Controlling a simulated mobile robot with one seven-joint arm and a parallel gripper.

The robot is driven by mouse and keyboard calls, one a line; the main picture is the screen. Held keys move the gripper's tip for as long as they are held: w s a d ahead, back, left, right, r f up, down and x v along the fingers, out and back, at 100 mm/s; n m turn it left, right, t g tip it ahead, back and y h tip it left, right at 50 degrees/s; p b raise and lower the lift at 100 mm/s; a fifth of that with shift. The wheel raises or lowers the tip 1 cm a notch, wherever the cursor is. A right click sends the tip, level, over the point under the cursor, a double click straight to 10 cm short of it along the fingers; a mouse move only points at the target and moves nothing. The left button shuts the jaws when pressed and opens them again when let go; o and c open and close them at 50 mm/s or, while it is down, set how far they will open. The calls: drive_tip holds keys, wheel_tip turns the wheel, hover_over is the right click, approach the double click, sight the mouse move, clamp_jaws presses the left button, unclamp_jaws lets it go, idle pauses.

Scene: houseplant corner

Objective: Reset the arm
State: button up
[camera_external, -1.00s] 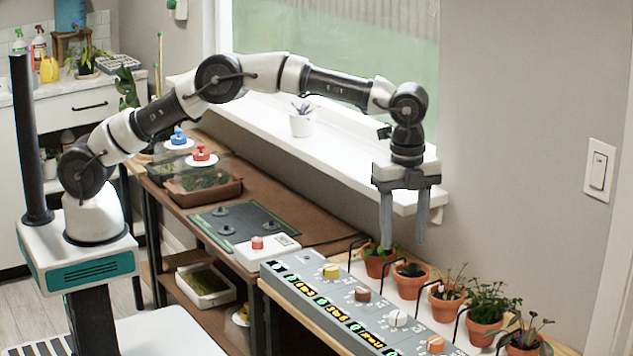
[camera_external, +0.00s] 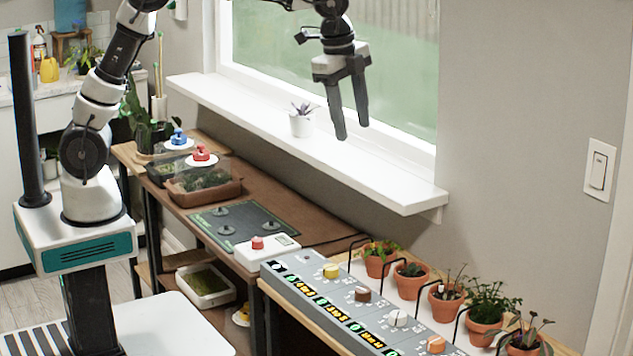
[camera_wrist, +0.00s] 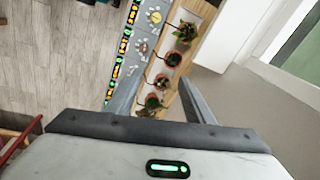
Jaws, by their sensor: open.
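My gripper (camera_external: 350,118) is open and empty. In the external view it hangs high in front of the window and sill, with its two fingers pointing down and apart. My arm is raised and folded up, and part of it runs out of the top of the picture. In the wrist view my gripper (camera_wrist: 150,90) shows its two fingers spread, with the control panel (camera_wrist: 128,50) and potted plants (camera_wrist: 172,60) far below. Nothing is between the fingers.
A white windowsill (camera_external: 290,135) bears a small potted plant (camera_external: 301,122). Below, a brown bench (camera_external: 275,190) holds covered trays with red and blue knobs. The grey control panel (camera_external: 345,310) and several terracotta pots (camera_external: 411,284) stand at the front right. A light switch (camera_external: 598,170) is on the wall.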

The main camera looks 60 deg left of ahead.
drive_tip(key=s+a+r+n+t+p, duration=0.15)
drive_tip(key=s+a+r+n, duration=0.3)
drive_tip(key=a, duration=0.45)
drive_tip(key=s+a+r+n+t+p, duration=0.1)
drive_tip(key=s+a+r+n+p, duration=0.2)
drive_tip(key=s+a+r, duration=0.45)
drive_tip(key=s+a+f+n+p, duration=0.1)
drive_tip(key=s+a+f+n, duration=0.1)
drive_tip(key=s+a, duration=0.3)
drive_tip(key=s+a+f+n+t, duration=0.1)
drive_tip(key=s+a+f+n, duration=0.1)
drive_tip(key=s+a+n, duration=0.3)
drive_tip(key=shift+s+f+p, duration=0.25)
drive_tip(key=shift+s+p, duration=0.15)
drive_tip(key=shift+s, duration=0.4)
drive_tip(key=shift+a+n, duration=0.1)
drive_tip(key=shift+n, duration=0.15)
wheel_tip(320, 180, down, 17)
drive_tip(key=b, duration=1.6)
drive_tip(key=shift+r+b, duration=0.2)
drive_tip(key=shift+b, duration=0.1)
